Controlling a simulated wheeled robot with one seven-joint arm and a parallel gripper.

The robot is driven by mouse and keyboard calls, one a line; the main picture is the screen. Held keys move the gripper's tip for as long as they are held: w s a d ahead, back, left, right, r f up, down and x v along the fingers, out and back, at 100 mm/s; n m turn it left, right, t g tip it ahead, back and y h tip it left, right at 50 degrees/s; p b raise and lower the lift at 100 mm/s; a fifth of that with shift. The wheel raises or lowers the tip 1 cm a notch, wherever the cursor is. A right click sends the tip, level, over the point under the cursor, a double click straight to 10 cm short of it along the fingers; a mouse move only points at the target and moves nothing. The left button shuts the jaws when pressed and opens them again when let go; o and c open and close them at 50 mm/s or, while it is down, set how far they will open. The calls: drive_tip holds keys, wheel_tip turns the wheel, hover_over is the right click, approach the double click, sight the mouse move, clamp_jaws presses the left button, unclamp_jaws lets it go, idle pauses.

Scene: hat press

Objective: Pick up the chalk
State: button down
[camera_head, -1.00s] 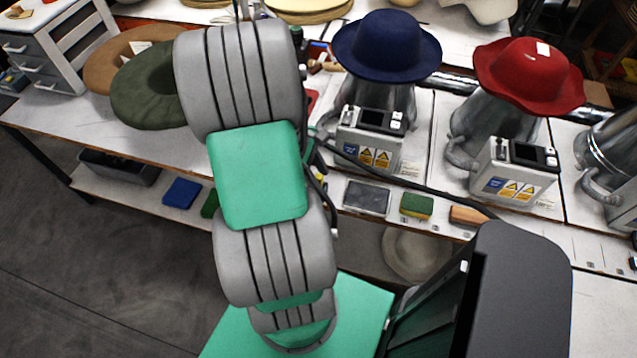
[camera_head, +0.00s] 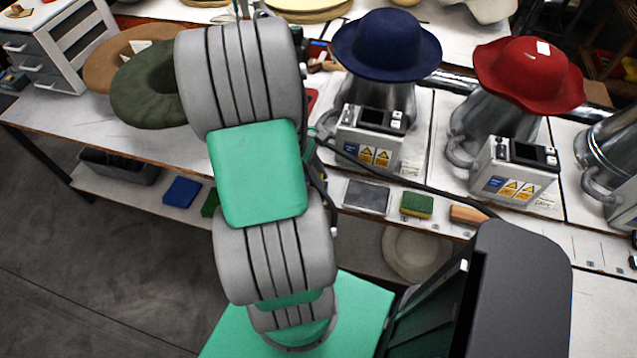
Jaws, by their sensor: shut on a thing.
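I cannot make out any chalk in the head view. My gripper is not visible, as my own grey and green arm fills the left middle of the picture and hides what lies behind it. The part of the worktable (camera_head: 160,135) behind the arm is hidden too.
A navy hat (camera_head: 387,45) and a red hat (camera_head: 528,75) sit on metal presses along the table. A green felt hat (camera_head: 150,88) lies left of my arm. A grey pad (camera_head: 367,197), a sponge (camera_head: 417,205) and a wooden block (camera_head: 467,214) line the front edge.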

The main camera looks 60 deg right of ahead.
drive_tip(key=shift+r, duration=0.1)
drive_tip(key=shift+r, duration=0.3)
wheel_tip(320, 180, up, 2)
drive_tip(key=shift+r+b, duration=0.25)
drive_tip(key=shift+b, duration=0.05)
drive_tip(key=w+a+r, duration=0.1)
drive_tip(key=a+r, duration=0.8)
drive_tip(key=a, duration=0.5)
drive_tip(key=shift+w+r, duration=0.2)
drive_tip(key=shift+r, duration=0.15)
